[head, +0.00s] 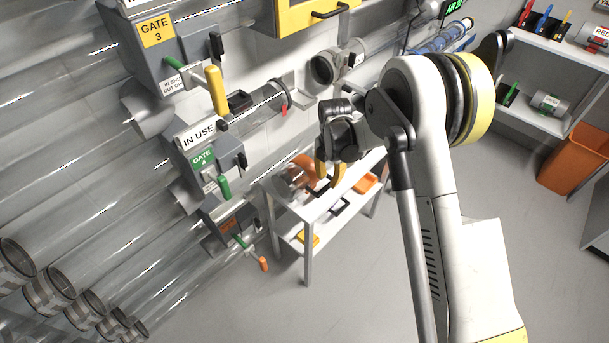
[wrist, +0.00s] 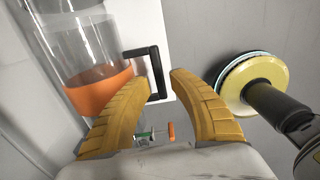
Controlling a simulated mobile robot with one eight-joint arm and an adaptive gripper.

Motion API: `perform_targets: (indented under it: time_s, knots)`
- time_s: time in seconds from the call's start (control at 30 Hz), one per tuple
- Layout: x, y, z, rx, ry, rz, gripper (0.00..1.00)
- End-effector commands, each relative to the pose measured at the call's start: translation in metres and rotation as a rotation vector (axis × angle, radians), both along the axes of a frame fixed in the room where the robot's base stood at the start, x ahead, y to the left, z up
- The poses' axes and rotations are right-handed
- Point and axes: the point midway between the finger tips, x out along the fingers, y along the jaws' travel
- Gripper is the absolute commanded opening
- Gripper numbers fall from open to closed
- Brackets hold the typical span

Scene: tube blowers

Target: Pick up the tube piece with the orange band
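The tube piece with the orange band is a clear, wide cylinder. In the wrist view its clear wall (wrist: 88,45) stands at the left, with the orange band (wrist: 92,96) at its near end and a black handle (wrist: 153,60) on its right side. In the head view the tube piece (head: 291,179) is on the white table (head: 308,212), partly hidden by my gripper. My gripper (head: 330,180) has two curved yellow fingers. In the wrist view they stand apart (wrist: 164,76), and the handle shows in line with the gap. I cannot tell whether the handle is between them.
Gate boxes with a yellow lever (head: 216,90), a green lever (head: 223,187) and an orange lever (head: 263,264) line the left side, with clear pipes. A yellow cabinet (head: 300,15) hangs above. An orange bin (head: 574,160) stands right. The grey floor (head: 270,315) is open.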

Motion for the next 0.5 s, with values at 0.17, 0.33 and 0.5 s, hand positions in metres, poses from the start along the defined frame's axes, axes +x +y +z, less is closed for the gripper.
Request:
perform_targets:
  time_s: [0.17, 0.33, 0.5]
  knots:
    - [0.003, 0.001, -0.027, 0.0, 0.0, -0.001, 0.25]
    - [0.004, 0.001, -0.049, 0.0, 0.0, -0.001, 0.25]
    - [0.004, 0.001, -0.048, 0.0, 0.0, -0.001, 0.25]
